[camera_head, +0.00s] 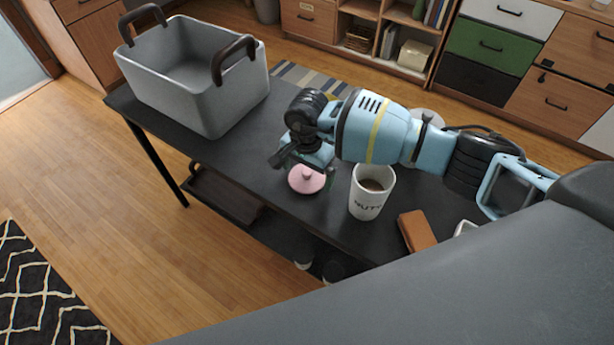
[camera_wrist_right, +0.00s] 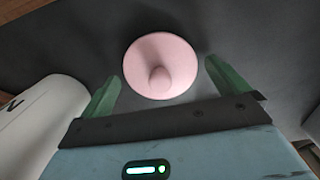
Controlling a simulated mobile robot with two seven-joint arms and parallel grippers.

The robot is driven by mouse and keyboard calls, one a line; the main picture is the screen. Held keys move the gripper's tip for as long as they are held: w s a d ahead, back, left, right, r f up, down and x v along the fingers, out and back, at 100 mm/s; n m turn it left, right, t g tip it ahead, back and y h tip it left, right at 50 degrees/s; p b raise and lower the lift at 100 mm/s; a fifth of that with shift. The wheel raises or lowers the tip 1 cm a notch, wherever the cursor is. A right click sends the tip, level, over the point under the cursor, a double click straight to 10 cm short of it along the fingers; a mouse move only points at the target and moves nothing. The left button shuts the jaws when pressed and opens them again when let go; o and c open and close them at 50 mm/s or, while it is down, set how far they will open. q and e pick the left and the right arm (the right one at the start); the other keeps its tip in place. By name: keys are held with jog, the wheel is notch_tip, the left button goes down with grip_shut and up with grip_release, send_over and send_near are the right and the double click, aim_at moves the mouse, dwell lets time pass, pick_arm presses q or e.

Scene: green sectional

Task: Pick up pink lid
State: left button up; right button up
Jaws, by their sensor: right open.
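The pink lid (camera_head: 307,180) is a round disc with a small knob on top, lying on the dark table (camera_head: 262,150) near its front edge. My right gripper (camera_head: 290,163) is just above and behind it in the head view. In the right wrist view the lid (camera_wrist_right: 160,66) lies ahead of and between the two green fingers of the gripper (camera_wrist_right: 165,90), which are spread apart and empty. I cannot tell the exact height of the fingers over the lid. My left gripper is not in view.
A white mug (camera_head: 368,198) with dark contents stands right of the lid, close to my right gripper; it also shows in the wrist view (camera_wrist_right: 38,122). A brown block (camera_head: 416,232) lies farther right. A grey basket (camera_head: 190,85) with brown handles stands at the table's left end.

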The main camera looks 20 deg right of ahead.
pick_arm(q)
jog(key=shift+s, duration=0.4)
pick_arm(e)
jog(key=shift+c, duration=0.4)
jog(key=c, duration=0.8)
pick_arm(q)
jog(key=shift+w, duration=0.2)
pick_arm(e)
jog(key=shift+r, duration=0.1)
